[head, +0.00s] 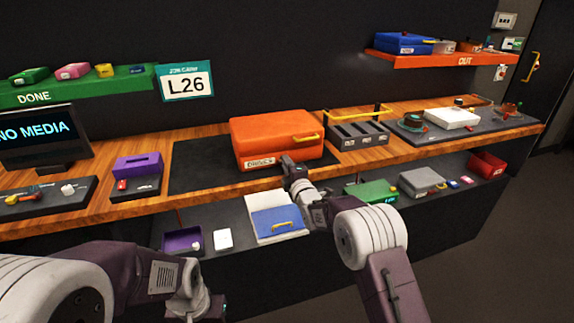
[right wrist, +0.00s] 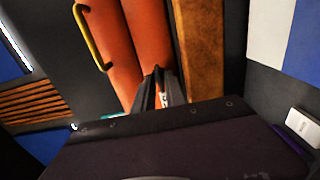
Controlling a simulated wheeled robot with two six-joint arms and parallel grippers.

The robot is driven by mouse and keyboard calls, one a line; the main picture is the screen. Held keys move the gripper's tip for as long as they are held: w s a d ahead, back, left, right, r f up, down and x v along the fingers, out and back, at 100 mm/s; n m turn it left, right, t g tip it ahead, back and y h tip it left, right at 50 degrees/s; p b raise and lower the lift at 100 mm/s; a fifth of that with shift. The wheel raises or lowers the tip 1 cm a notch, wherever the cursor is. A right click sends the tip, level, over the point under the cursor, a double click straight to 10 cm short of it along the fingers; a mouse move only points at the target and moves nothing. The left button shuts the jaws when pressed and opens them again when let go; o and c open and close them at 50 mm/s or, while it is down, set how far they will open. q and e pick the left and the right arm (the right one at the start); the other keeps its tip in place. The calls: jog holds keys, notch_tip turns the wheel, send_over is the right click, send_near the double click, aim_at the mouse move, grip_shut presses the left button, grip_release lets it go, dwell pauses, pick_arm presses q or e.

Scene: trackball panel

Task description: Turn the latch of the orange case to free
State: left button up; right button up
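The orange case (head: 277,130) lies shut on a dark mat on the wooden counter, with a yellow handle (head: 306,137) and a white label (head: 258,163) on its front. My right gripper (head: 287,162) is at the case's front, right of the label. In the right wrist view, its two dark fingers (right wrist: 160,85) are close together against the orange case (right wrist: 145,30), with a small pale bit showing between them. I cannot tell whether they grip anything. The latch is not clearly visible; the gripper may hide it. My left arm is low at the left, its fingertips out of view.
A grey slotted rack (head: 357,134) with a yellow bar stands right of the case. A purple box (head: 137,167) is to the left. A lower shelf holds a blue folder (head: 277,221) and a green box (head: 371,191). The dark mat (head: 205,165) is bare left of the case.

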grip_shut()
jog(key=shift+m, duration=0.3)
jog(key=m+b, duration=0.2)
jog(key=m, duration=0.1)
jog(key=shift+f, duration=0.1)
jog(key=m+b, duration=0.1)
jog(key=m, duration=0.3)
jog(key=shift+m+b, duration=0.3)
jog(key=shift+b, duration=0.05)
jog(key=m+b, duration=0.1)
jog(key=m, duration=0.8)
jog(key=shift+b, duration=0.35)
jog(key=shift+m, duration=0.5)
